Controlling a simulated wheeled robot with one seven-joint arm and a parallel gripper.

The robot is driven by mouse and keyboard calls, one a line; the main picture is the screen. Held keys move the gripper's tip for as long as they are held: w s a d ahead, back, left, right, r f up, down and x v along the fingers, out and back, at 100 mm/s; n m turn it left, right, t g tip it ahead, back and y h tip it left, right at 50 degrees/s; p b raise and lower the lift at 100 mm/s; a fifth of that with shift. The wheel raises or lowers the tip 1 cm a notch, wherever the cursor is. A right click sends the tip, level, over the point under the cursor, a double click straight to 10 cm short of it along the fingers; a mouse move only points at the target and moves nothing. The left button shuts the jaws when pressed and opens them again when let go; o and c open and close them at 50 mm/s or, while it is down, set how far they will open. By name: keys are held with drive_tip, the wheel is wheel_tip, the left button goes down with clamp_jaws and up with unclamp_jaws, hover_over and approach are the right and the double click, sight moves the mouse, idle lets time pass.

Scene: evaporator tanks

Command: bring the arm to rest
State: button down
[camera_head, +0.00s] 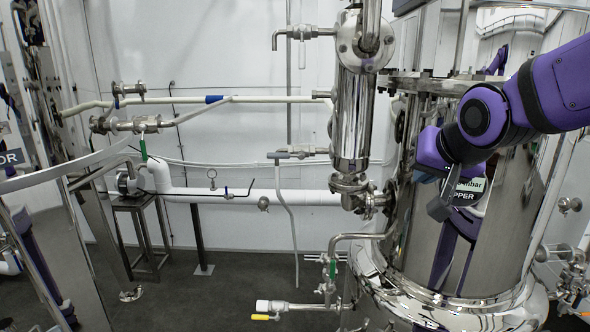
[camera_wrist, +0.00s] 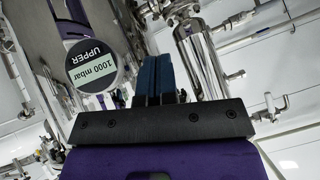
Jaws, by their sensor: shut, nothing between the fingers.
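My purple arm reaches in from the right in the head view, in front of the large shiny steel tank (camera_head: 400,230). My gripper (camera_head: 439,207) hangs at the arm's end, close to the tank wall. In the wrist view my gripper (camera_wrist: 155,62) shows two dark fingers side by side, shut with nothing between them. A round gauge (camera_wrist: 92,68) reading "1000 mbar UPPER" is left of the fingers in the wrist view. In the head view the gauge (camera_head: 470,190) is partly hidden behind my gripper. I cannot tell how far the fingers are from it.
A narrow steel column (camera_head: 351,120) with pipes and valves stands left of the tank. A white pipe (camera_head: 235,196) runs along the back wall. A small steel stand (camera_head: 145,235) is at the left. The grey floor (camera_head: 235,275) between them is largely clear.

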drive_tip(key=s+d+n+g, duration=0.1)
drive_tip(key=s+d, duration=0.3)
drive_tip(key=s, duration=0.5)
drive_tip(key=s+d+f+n+g+h, duration=0.1)
drive_tip(key=s+d+g, duration=0.2)
drive_tip(key=s, duration=0.7)
drive_tip(key=shift+d+n, duration=0.4)
